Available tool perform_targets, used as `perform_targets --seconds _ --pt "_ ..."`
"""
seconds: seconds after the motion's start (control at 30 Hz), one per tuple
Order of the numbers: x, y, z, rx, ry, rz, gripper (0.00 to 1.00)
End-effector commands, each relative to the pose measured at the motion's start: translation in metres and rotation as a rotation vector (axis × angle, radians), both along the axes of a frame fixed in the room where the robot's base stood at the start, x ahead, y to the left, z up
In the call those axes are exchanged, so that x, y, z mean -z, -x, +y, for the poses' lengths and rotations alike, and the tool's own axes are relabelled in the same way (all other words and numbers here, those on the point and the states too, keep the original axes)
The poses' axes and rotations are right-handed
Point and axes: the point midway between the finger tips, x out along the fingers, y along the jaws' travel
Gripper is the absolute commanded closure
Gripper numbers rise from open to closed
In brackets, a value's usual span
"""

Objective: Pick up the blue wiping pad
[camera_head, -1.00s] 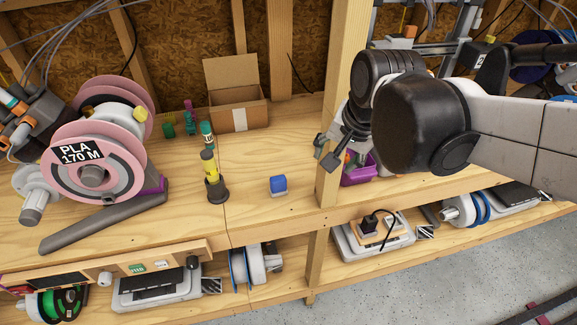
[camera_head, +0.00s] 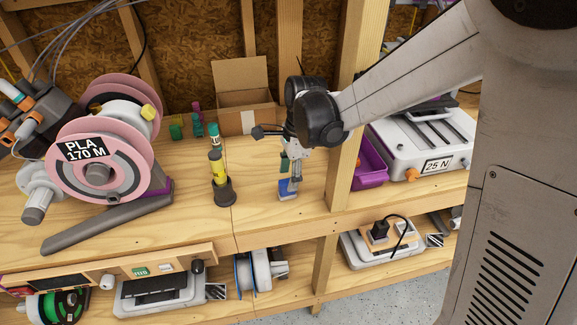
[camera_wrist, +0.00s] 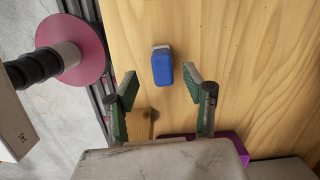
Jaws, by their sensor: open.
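The blue wiping pad (camera_head: 284,194) is a small blue block on the wooden bench top, just left of the wooden post. In the head view my gripper (camera_head: 290,183) is over it and partly covers it. In the wrist view the pad (camera_wrist: 163,68) shows whole, with a pale grey end. My gripper (camera_wrist: 160,85) is open there, its green-lined fingers apart, with the pad between and beyond the fingertips. Nothing is held. I cannot tell the exact height of the fingertips above the bench.
A yellow and black cylinder (camera_head: 219,180) stands left of the pad. An open cardboard box (camera_head: 243,120) is behind. The wooden post (camera_head: 346,150) and a purple bin (camera_head: 370,165) are close on the right. Bare bench lies left and in front of the pad.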

Motion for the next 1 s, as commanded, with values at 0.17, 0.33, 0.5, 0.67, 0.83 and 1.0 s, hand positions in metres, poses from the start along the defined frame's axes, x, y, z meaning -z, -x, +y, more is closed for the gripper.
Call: perform_targets --seconds 0.17,0.33,0.5,0.67,0.83,1.0 --pt "0.012 -0.004 0.006 0.033 0.001 0.023 0.54" --pt "0.029 -0.003 0.009 0.037 0.001 0.025 0.54" --pt "0.049 -0.003 0.011 0.036 0.001 0.024 0.54" --pt "0.059 -0.002 0.013 0.037 0.001 0.024 0.54" --pt "0.060 -0.002 0.013 0.037 0.001 0.024 0.54" --pt "0.060 -0.002 0.013 0.036 0.001 0.024 0.62"
